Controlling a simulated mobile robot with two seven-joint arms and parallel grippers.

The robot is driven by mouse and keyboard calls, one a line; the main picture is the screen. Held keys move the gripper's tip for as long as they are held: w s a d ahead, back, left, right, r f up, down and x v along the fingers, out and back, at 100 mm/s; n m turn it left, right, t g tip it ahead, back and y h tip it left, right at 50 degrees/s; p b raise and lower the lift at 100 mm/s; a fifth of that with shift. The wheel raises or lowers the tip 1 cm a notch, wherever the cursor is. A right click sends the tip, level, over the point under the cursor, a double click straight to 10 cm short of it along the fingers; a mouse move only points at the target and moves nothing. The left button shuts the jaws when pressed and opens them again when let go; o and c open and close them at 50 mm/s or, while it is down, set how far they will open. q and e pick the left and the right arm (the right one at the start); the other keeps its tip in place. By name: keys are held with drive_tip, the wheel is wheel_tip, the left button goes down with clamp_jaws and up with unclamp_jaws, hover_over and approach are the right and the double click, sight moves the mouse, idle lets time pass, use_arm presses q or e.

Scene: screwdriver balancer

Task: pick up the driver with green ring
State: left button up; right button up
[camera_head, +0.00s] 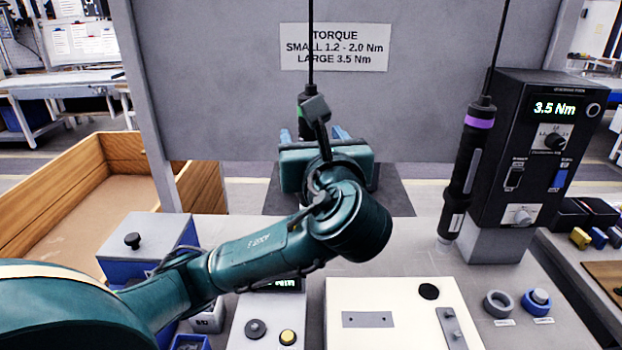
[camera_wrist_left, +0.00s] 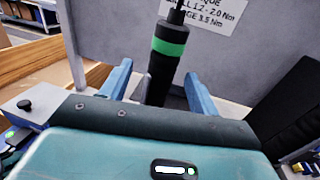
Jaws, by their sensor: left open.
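The driver with green ring (camera_wrist_left: 167,48) hangs upright on its cable in the left wrist view. It is black with a bright green band, and its lower part is hidden behind my gripper body. In the head view only its top with a bit of green (camera_head: 303,104) shows behind my arm. My left gripper (camera_wrist_left: 162,88) is open, with one blue finger on each side of the driver; gaps show between them in the picture. In the head view the left gripper (camera_head: 328,140) is in front of the panel. My right gripper is in neither view.
Another driver with a purple ring (camera_head: 466,170) hangs to the right, near a black torque controller (camera_head: 535,150) reading 3.5 Nm. A grey panel (camera_head: 230,90) stands behind. A wooden crate (camera_head: 60,190) is at left. A white fixture plate (camera_head: 385,290) lies in front.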

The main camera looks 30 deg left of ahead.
use_arm(q)
drive_tip(key=x, duration=0.6)
drive_tip(key=shift+w+p, duration=0.3)
drive_tip(key=shift+w, duration=0.15)
drive_tip(key=shift+r, duration=0.15)
clamp_jaws()
